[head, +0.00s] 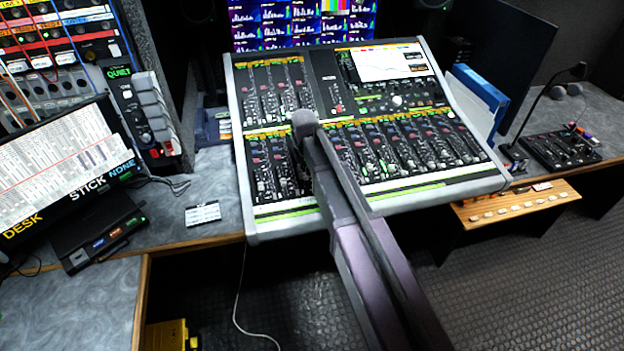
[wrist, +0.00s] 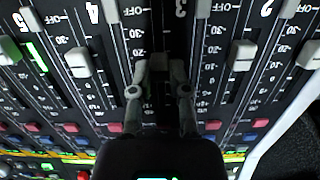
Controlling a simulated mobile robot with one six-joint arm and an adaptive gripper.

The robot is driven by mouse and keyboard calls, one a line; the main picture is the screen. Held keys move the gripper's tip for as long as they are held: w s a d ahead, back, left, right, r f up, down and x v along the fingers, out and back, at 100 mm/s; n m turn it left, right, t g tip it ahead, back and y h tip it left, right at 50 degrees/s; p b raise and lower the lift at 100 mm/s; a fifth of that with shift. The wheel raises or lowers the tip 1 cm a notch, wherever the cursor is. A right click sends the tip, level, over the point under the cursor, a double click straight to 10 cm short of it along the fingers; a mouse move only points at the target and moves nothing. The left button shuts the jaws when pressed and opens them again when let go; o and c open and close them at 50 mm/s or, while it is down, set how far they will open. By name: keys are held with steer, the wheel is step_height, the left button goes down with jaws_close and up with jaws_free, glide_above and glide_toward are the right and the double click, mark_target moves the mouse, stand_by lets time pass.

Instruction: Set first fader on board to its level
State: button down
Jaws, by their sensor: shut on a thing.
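The mixing board (head: 375,204) stands tilted on the desk, with rows of faders across it. My gripper (wrist: 159,68) comes down on the lower left part of the board. In the wrist view its two fingers are closed on either side of a dark grey fader cap (wrist: 158,62), near the printed number 3. Light grey fader caps stand on neighbouring tracks, one to the left (wrist: 78,62) and one to the right (wrist: 242,55). In the head view my arm hides the fingertips and the held cap. I cannot tell which strip is the first one.
A script screen (head: 55,160) and a button panel (head: 150,120) stand left of the board. A small panel with a gooseneck microphone (head: 560,148) is at the right. A wooden shelf (head: 515,204) juts out below the board. Neighbouring faders are close to my fingers.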

steer(key=shift+w, duration=0.45)
steer(key=c, duration=0.6)
jaws_free()
steer(key=shift+r, duration=0.1)
